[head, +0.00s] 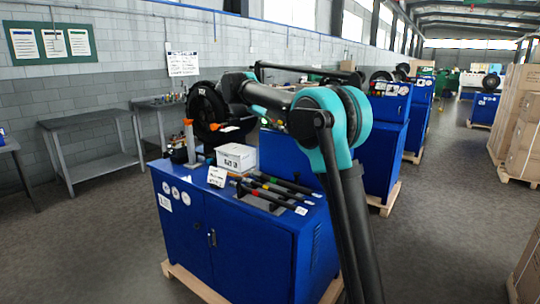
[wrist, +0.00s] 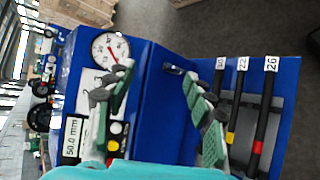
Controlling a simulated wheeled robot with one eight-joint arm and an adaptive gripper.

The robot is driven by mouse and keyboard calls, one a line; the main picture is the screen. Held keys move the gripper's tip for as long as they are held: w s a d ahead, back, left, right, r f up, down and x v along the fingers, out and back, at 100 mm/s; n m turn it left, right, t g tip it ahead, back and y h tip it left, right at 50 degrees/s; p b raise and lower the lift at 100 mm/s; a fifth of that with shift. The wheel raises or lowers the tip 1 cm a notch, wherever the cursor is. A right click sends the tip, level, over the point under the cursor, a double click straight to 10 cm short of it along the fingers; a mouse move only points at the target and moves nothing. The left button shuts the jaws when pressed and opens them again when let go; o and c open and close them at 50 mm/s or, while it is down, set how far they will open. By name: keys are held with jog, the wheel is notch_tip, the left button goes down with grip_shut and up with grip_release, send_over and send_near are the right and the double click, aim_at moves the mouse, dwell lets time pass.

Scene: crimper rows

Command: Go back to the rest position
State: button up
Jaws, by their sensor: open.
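My gripper (wrist: 158,78) shows in the wrist view as two grey fingers with green pads, spread apart with nothing between them. Behind the gap is blue cabinet surface. In the head view my arm rises from the lower right, bends at the teal joint and reaches left over the blue cabinet (head: 245,250). The gripper is hard to make out there among dark parts near the black round machine head.
Black rods with coloured bands (head: 275,188) lie on the cabinet top beside a white box (head: 236,157). In the wrist view a round gauge (wrist: 110,50) and numbered rods (wrist: 262,115) flank the fingers. A grey workbench (head: 90,140) stands left. Open floor lies in front.

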jog(key=s+d+f+m+y, duration=0.1)
jog(key=s+d+f+y, duration=0.1)
jog(key=s+d+f, duration=0.4)
jog(key=s+d+f+m+y, duration=0.15)
jog(key=s+f, duration=0.25)
jog(key=f, duration=0.4)
jog(key=s+d+f+y, duration=0.3)
jog(key=s+d+f, duration=0.2)
jog(key=f, duration=0.2)
jog(key=s+f+m+t+y, duration=0.1)
jog(key=s+f+m+y, duration=0.3)
jog(key=s+f, duration=1.5)
jog(key=s+m, duration=0.1)
jog(key=s, duration=0.3)
jog(key=shift+y, duration=0.35)
